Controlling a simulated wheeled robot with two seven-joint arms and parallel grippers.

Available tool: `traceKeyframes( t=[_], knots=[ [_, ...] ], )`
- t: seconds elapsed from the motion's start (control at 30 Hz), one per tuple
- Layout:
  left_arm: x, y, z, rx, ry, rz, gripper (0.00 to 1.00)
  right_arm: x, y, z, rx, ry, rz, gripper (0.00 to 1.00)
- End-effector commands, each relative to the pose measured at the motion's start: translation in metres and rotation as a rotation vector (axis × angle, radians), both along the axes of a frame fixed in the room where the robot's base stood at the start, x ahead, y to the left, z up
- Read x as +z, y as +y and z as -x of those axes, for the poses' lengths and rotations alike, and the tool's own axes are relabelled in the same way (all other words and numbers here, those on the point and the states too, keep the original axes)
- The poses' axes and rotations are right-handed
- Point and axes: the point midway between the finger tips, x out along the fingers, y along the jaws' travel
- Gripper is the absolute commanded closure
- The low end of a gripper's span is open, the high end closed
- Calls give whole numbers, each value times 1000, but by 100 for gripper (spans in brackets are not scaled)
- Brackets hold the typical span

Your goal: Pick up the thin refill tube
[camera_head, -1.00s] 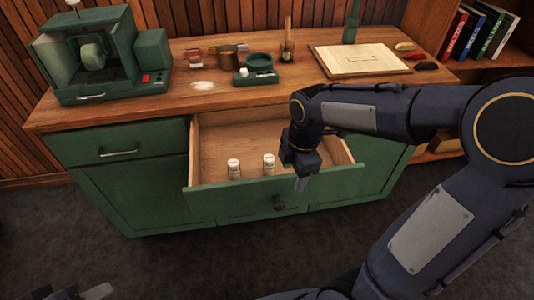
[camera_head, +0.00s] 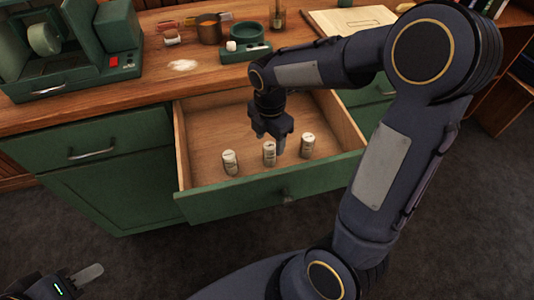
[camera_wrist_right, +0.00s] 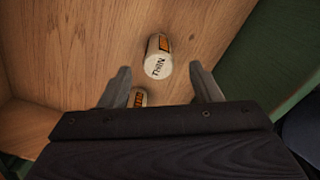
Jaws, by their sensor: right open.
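Three small white tubes stand in the open drawer in the head view: a left one (camera_head: 230,162), a middle one (camera_head: 269,154) and a right one (camera_head: 307,146). Their labels are too small to read there. In the right wrist view, a white tube marked THIN (camera_wrist_right: 158,65) with an orange band lies beyond the fingertips. A second tube (camera_wrist_right: 138,97) is mostly hidden behind my gripper. My right gripper (camera_head: 272,142) points down, open and empty, above the middle tube; it also shows in the right wrist view (camera_wrist_right: 160,88). My left gripper (camera_head: 88,275) is only partly visible at bottom left.
The green drawer front (camera_head: 240,196) and wooden side walls surround the tubes. The wooden countertop (camera_head: 130,107) above holds a green machine (camera_head: 110,65), a green dish (camera_head: 245,52), a copper cup (camera_head: 209,30) and a pale board (camera_head: 345,20). The drawer floor behind the tubes is bare.

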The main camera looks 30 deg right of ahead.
Motion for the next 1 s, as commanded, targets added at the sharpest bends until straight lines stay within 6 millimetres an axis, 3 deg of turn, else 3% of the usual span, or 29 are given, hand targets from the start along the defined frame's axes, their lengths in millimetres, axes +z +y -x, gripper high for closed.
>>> traceKeyframes(
  t=[0.47,0.77,1.0],
  knots=[
    [-11,0,0,0,0,0,64,-64,0,-3,-1,3,1,42],
    [-11,0,0,0,0,0,64,-69,-1,-3,-1,-1,0,42],
    [-11,0,0,0,0,0,64,-69,-1,-3,-1,0,0,71]
  ],
)
